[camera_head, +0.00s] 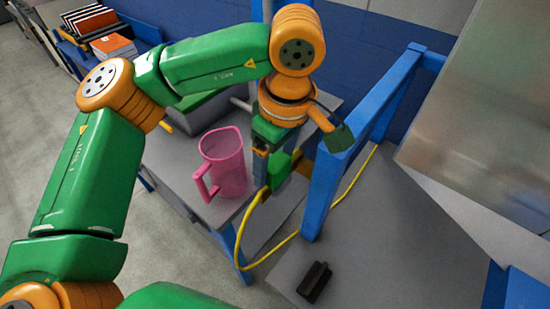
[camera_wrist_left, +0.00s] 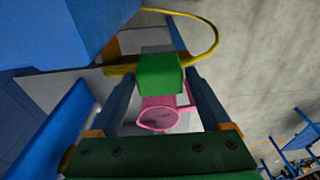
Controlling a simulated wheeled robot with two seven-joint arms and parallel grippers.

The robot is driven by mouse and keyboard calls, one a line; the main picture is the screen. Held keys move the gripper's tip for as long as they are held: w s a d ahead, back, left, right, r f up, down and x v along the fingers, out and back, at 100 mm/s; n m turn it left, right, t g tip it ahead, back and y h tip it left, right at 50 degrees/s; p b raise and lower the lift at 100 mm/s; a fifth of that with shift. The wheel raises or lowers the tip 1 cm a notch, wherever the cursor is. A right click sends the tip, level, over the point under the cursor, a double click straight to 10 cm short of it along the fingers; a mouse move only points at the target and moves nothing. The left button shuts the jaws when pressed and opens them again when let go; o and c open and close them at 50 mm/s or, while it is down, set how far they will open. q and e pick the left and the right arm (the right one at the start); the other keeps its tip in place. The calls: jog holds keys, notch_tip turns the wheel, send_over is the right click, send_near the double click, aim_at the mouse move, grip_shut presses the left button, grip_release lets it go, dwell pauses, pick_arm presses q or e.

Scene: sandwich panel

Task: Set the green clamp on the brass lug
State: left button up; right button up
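My left gripper (camera_head: 273,165) reaches down beside the blue frame, with its fingers pointing down. The green clamp (camera_wrist_left: 160,75) sits between its two fingertips in the left wrist view, with the fingers close against both sides. It also shows below the gripper in the head view (camera_head: 279,172). A yellow cable (camera_head: 240,243) runs up to the clamp. A brass-coloured piece (camera_head: 303,164) shows just right of the clamp, close to the frame; I cannot tell whether they touch or whether it is the lug. My right gripper is not in view.
A pink pitcher (camera_head: 226,165) stands on the grey table (camera_head: 173,160) left of the gripper. A blue frame post (camera_head: 321,190) rises close on the right. A black block (camera_head: 315,282) lies on the grey surface in front. A large metal panel (camera_head: 490,110) is at right.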

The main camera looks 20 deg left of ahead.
pick_arm(q)
jog(key=shift+o, duration=0.9)
jog(key=shift+r, duration=0.1)
